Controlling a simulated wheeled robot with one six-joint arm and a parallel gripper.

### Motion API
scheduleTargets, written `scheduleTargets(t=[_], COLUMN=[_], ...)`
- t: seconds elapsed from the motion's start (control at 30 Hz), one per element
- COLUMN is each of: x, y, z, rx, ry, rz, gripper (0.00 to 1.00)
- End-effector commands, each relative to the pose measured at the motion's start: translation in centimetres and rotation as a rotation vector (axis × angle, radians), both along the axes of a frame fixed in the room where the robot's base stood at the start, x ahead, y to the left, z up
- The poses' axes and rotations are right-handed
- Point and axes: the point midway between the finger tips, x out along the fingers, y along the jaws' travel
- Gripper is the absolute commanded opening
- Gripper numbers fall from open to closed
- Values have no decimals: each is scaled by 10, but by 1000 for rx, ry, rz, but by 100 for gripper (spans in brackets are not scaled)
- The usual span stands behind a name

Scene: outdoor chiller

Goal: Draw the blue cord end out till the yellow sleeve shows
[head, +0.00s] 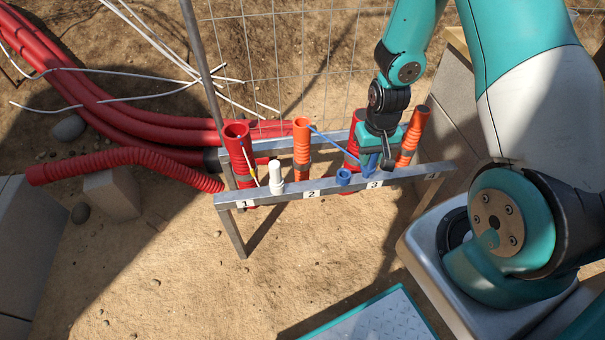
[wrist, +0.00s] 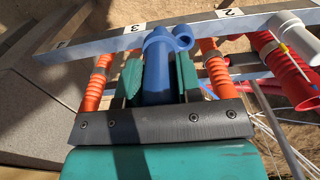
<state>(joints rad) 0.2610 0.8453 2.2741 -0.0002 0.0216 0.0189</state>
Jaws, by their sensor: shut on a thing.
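My gripper (head: 368,172) points down at the rail near label 3. It is shut on a thick blue cord end (wrist: 157,75), which shows between the green fingers in the wrist view. A thin blue cord (head: 332,138) runs taut from the mouth of the orange tube (head: 302,150) at label 2 to my gripper. No yellow sleeve shows on the blue cord.
The numbered metal rail (head: 320,187) holds a red tube (head: 237,145) with a white and yellow cord, a white fitting (head: 276,180) and another orange tube (head: 412,135). Wire mesh stands behind. Red pipes (head: 110,110) lie left. Open sand lies in front.

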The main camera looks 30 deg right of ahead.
Motion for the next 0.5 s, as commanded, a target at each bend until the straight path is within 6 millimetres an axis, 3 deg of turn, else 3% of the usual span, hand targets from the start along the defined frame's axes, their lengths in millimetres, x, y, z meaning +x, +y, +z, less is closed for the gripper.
scheduleTargets(t=[0.5], x=[-12], y=[-2], z=[7], rx=[-1], ry=[5], rz=[-2], gripper=[0])
